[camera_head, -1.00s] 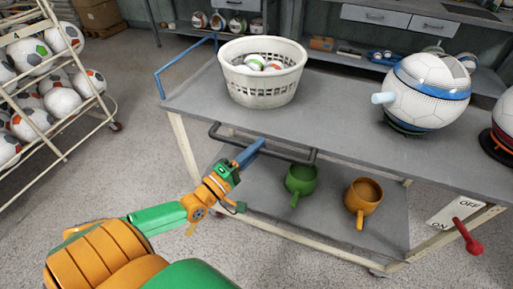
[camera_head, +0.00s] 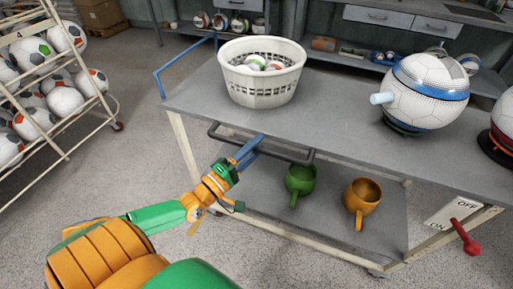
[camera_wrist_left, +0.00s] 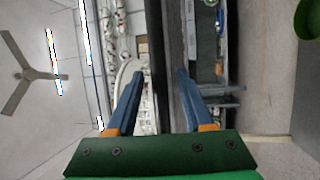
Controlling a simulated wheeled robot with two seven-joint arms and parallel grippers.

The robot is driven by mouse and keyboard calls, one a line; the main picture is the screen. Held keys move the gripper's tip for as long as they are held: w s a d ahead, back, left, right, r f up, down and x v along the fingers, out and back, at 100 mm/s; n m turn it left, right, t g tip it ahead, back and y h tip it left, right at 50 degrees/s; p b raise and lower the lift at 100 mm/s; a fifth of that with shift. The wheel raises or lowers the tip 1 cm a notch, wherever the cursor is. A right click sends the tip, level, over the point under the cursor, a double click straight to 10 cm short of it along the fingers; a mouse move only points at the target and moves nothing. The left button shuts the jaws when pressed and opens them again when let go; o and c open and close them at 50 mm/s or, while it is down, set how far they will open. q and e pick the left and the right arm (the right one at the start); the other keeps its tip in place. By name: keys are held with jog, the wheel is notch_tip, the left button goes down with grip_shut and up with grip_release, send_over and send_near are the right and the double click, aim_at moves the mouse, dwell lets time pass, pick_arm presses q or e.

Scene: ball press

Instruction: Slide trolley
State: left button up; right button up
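The trolley (camera_head: 330,118) is a grey table with cream legs, a lower shelf and a dark bar handle (camera_head: 300,156) along its front edge. A blue rail (camera_head: 172,72) is at its left end. My left gripper (camera_head: 254,146) has blue fingers and reaches the dark bar at the front. In the left wrist view my left gripper (camera_wrist_left: 160,74) has its fingers apart, with a dark strip running between them. I cannot tell whether they touch the bar. My right gripper is not in view.
On the trolley top stand a white basket (camera_head: 260,88) with balls and a ball-shaped machine (camera_head: 428,92). A green cup (camera_head: 299,178) and an orange cup (camera_head: 362,196) are below. A red lever (camera_head: 465,237) is at the right. A ball rack (camera_head: 60,150) is at the left.

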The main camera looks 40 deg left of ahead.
pick_arm(q)
jog(key=shift+d, duration=0.1)
jog(key=v, duration=0.7)
jog(key=s+f+m+g+y, duration=0.1)
jog(key=s+f+m+g, duration=0.2)
jog(key=f, duration=0.7)
jog(key=s+f+m+g+y, duration=0.1)
jog(key=s+f+m+g, duration=0.25)
jog(key=f, duration=0.55)
jog(key=s+f+m+g+y, duration=0.1)
jog(key=s+f+m+g, duration=0.25)
jog(key=f, duration=0.65)
jog(key=s+d+f+m+g, duration=0.4)
jog(key=s+d+f, duration=0.1)
jog(key=s, duration=0.3)
jog(key=s+d+f+m+g, duration=0.4)
jog(key=s+d+f+g, duration=0.15)
jog(key=s, duration=0.35)
notch_tip(320, 180, up, 13)
jog(key=a+p, duration=0.1)
jog(key=p, duration=1.3)
jog(key=shift+r+t, duration=0.2)
jog(key=shift+t, duration=0.15)
